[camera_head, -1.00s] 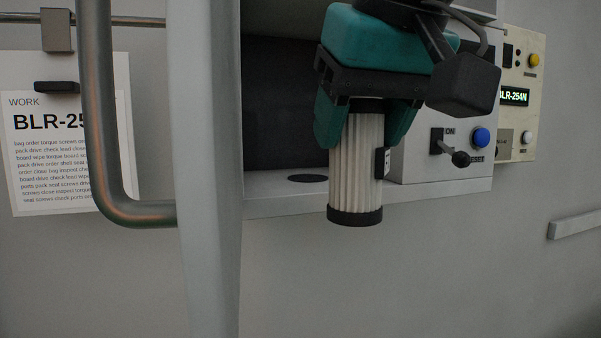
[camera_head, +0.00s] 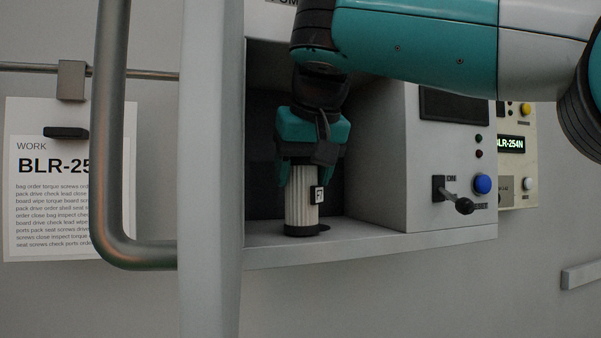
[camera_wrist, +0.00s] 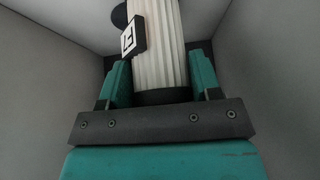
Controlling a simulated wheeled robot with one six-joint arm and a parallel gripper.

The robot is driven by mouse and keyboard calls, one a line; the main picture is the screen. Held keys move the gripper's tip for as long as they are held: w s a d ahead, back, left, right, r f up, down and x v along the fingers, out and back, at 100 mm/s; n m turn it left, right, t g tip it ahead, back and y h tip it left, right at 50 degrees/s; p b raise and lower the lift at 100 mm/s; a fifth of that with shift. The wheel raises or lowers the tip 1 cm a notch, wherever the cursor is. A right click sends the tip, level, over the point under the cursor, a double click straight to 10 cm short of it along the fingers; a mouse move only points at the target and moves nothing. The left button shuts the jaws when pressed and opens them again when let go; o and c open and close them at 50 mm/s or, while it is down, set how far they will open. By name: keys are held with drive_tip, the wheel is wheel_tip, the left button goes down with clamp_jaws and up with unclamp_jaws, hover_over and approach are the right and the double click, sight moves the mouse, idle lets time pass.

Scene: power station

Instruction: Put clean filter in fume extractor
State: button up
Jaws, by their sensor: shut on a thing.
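The clean filter (camera_head: 302,207) is a white pleated cylinder with dark end caps and a small black-and-white tag on its side. My gripper (camera_head: 311,176) is shut on its upper end and holds it upright inside the open bay of the fume extractor (camera_head: 378,235). The filter's lower cap is at or just above the bay floor; I cannot tell if it touches. A dark round spot on the floor shows partly beside the cap's right side. In the wrist view the filter (camera_wrist: 162,45) stands between both teal fingers, and a dark round shape shows beside its far end.
An open door (camera_head: 211,180) with a bent metal handle (camera_head: 112,150) stands left of the bay. A switch lever (camera_head: 455,201) and a blue button (camera_head: 482,184) are on the panel to the right. A work sheet (camera_head: 45,200) hangs at the left.

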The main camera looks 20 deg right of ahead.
drive_tip(key=shift+w, duration=0.6)
drive_tip(key=shift+f, duration=0.15)
drive_tip(key=o, duration=1)
drive_tip(key=shift+c, duration=0.2)
